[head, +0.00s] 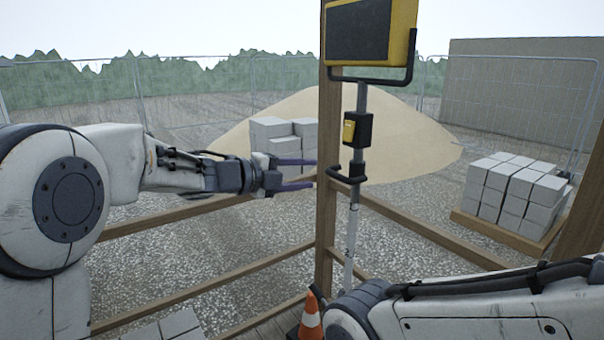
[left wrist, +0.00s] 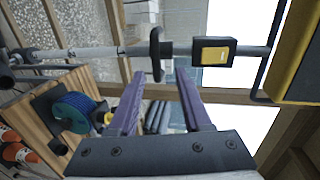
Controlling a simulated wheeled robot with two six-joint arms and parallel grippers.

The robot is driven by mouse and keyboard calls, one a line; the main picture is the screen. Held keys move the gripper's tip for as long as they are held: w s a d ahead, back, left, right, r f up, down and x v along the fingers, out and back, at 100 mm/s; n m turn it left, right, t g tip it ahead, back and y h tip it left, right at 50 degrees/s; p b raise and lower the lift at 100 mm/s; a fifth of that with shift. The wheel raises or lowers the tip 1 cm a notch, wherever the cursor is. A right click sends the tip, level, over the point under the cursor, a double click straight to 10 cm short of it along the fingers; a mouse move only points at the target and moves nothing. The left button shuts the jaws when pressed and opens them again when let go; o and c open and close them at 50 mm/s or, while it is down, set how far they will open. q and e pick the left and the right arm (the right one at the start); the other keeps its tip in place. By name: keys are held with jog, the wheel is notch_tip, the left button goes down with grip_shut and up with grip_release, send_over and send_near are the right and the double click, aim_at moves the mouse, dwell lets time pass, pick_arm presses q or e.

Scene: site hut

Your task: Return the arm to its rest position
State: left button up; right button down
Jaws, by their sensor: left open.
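My left arm reaches in from the left in the head view. Its left gripper (head: 312,174) is open, with two purple fingers pointing right toward a wooden post. The fingers also show in the left wrist view (left wrist: 158,85), apart and with nothing between them. A grey pole (head: 360,120) with a yellow and black box on top (head: 370,32) stands upright by the post, just right of the fingertips. My right arm (head: 480,310) lies across the lower right of the head view; its gripper is out of frame.
Wooden rails (head: 240,197) run on both sides of the post. An orange cone (head: 310,318) stands at the bottom. Pale blocks sit on a pallet (head: 500,231) at right. A blue reel (left wrist: 75,112) shows on a wooden surface in the left wrist view.

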pick_arm(q)
jog(key=s+a+f+n+y+b, duration=0.2)
jog(key=s+f+n+y, duration=0.3)
jog(key=s+f+n, duration=0.25)
jog(key=s+a+f+n+y+b, duration=0.2)
jog(key=s+f+n+y, duration=0.3)
jog(key=s+f+n, duration=0.3)
jog(key=s+a+f+n+g+y, duration=0.1)
jog(key=s+f+n+g, duration=0.2)
jog(key=s, duration=0.8)
jog(key=s+a+f+n+g+b, duration=0.1)
jog(key=s+a+f+n+g, duration=0.1)
jog(key=s+f+g, duration=0.4)
jog(key=s+f+n, duration=0.1)
jog(key=s+f, duration=0.1)
jog(key=s, duration=0.3)
jog(key=shift+s+f+y, duration=0.2)
jog(key=shift+s+y, duration=0.15)
jog(key=shift+y, duration=0.05)
